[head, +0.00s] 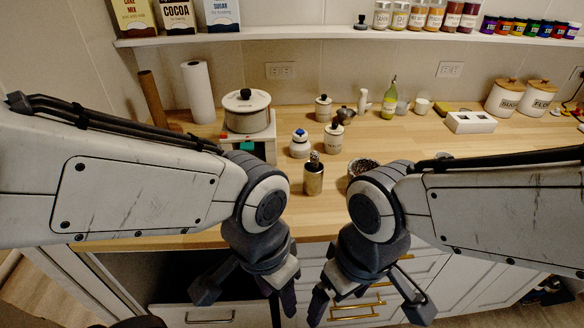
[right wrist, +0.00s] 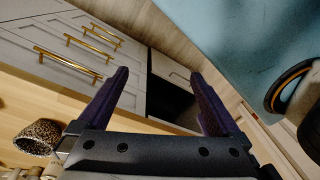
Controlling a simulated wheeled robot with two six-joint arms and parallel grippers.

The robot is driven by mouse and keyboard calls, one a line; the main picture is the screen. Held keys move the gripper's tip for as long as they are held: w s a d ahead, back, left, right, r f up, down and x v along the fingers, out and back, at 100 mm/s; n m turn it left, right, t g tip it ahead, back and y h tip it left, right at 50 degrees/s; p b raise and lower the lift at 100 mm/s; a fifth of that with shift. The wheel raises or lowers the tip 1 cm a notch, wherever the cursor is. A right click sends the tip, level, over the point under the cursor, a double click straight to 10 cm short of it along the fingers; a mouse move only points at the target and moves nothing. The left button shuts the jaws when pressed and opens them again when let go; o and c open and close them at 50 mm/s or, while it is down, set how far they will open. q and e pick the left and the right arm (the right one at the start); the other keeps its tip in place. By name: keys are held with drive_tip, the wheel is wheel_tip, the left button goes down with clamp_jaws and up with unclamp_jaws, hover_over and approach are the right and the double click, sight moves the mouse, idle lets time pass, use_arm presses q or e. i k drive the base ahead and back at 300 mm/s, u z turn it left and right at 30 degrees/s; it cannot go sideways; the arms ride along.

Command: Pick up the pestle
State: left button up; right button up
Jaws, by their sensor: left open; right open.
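A dark speckled mortar (head: 361,166) stands on the wooden counter, partly hidden behind my right arm in the head view. It also shows in the right wrist view (right wrist: 38,138), at the lower left, and whether anything stands in it is unclear. My left gripper (head: 243,291) is open, with nothing seen in it, pointing down in front of the counter's edge. My right gripper (head: 368,302) is open and empty, low in front of the drawers; its spread fingers show in the right wrist view (right wrist: 158,78).
A pot (head: 247,110) sits at the left, canisters (head: 503,97) at the right. White drawers with brass handles (head: 357,308) lie below. A shelf (head: 350,34) runs above.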

sight(314, 161)
drive_tip(key=k, duration=0.5)
drive_tip(key=z, duration=0.75)
drive_tip(key=i, duration=0.55)
drive_tip(key=u, duration=1.1)
drive_tip(key=k, duration=0.6)
drive_tip(key=u, duration=0.7)
drive_tip(key=i, duration=1.15)
drive_tip(key=z, duration=0.65)
